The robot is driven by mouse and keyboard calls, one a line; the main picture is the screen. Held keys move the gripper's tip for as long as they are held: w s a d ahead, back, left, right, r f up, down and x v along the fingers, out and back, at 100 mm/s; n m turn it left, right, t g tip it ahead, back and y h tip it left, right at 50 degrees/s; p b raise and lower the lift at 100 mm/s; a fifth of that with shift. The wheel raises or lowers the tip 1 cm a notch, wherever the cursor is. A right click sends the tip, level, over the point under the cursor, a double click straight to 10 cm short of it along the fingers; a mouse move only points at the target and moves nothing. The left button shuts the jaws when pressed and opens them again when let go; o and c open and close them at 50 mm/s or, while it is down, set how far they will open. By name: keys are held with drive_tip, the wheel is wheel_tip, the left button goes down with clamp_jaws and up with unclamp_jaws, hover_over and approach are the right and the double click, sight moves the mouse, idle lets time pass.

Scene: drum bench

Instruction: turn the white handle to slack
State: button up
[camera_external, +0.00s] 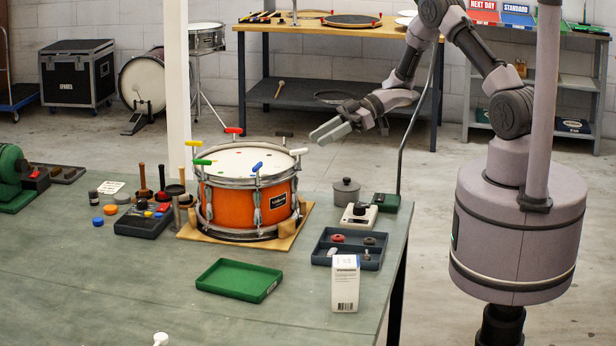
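The orange drum (248,206) stands on a wooden board on the green bench. The white handle (298,152) sits at the right side of its top rim, on a tension rod. My gripper (317,136) is in the air above and to the right of the white handle, apart from it in the picture, fingers pointing left. Its two fingers look close together; I cannot tell whether they are open or shut. No object shows between them.
Other handles on the rim are black (284,134), red (234,130), yellow (193,143), green (202,162) and blue (257,167). A grey pot (346,192), dark tray (320,254), white box (345,285) and green tray (238,279) stand nearby. The front left bench is mostly clear.

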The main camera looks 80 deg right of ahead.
drive_tip(key=w+d+r+m+h+p, duration=0.1)
drive_tip(key=w+d+r+m+h, duration=0.25)
drive_tip(key=d+m+h, duration=0.45)
drive_tip(key=w+d+r+m+h, duration=0.35)
drive_tip(key=d+m, duration=0.25)
drive_tip(key=d, duration=0.4)
drive_tip(key=m+g+y+p, duration=0.2)
drive_tip(key=m+g+y, duration=0.45)
drive_tip(key=m, duration=1.55)
approach(299, 150)
drive_tip(key=shift+g+h, duration=0.25)
drive_tip(key=shift+h, duration=0.15)
drive_tip(key=b+x, duration=0.1)
drive_tip(key=x, duration=0.4)
drive_tip(key=b+x, duration=0.2)
drive_tip(key=x, duration=0.3)
drive_tip(key=shift+w, duration=0.25)
drive_tip(key=shift+r, duration=0.1)
drive_tip(key=shift+c, duration=0.4)
